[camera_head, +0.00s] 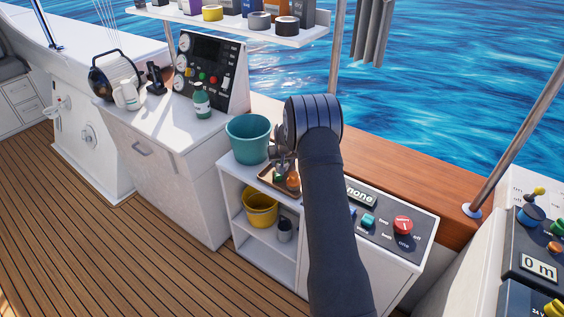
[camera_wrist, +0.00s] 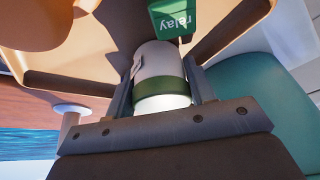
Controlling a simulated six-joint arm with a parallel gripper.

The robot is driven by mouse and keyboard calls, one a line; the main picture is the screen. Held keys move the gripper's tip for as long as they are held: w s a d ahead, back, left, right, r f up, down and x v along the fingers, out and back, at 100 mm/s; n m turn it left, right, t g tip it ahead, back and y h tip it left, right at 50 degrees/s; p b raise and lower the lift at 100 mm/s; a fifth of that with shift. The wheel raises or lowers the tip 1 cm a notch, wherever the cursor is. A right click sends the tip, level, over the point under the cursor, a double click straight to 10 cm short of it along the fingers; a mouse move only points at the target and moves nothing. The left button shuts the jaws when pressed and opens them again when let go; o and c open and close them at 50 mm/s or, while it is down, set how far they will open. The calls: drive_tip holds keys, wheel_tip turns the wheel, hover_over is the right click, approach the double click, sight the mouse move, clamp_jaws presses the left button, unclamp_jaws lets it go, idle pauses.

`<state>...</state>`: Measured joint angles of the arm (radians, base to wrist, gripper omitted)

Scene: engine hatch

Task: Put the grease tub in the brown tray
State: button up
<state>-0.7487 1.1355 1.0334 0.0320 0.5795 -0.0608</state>
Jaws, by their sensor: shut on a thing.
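The grease tub (camera_wrist: 160,65), a grey and white cylinder with a dark green band, sits between the two fingers of my gripper (camera_wrist: 162,90) in the wrist view. My gripper is shut on it. In the head view my gripper (camera_head: 284,163) is over the brown tray (camera_head: 266,182), beside the teal bucket; the tub cannot be made out clearly there. In the wrist view the tray (camera_wrist: 70,84) spreads beyond the tub. I cannot tell whether the tub touches the tray floor.
A green box marked "relay" (camera_wrist: 172,18) and a rounded orange-brown thing (camera_wrist: 42,22) are in the tray. The teal bucket (camera_head: 248,138) stands close by on the left. A control panel with a red button (camera_head: 403,225) is to the right. A yellow bucket (camera_head: 260,208) is on the shelf below.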

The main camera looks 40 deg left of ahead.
drive_tip(key=o, duration=0.8)
drive_tip(key=v, duration=1.2)
drive_tip(key=shift+a+r, duration=0.1)
drive_tip(key=x, duration=1.2)
drive_tip(key=shift+r, duration=1.6)
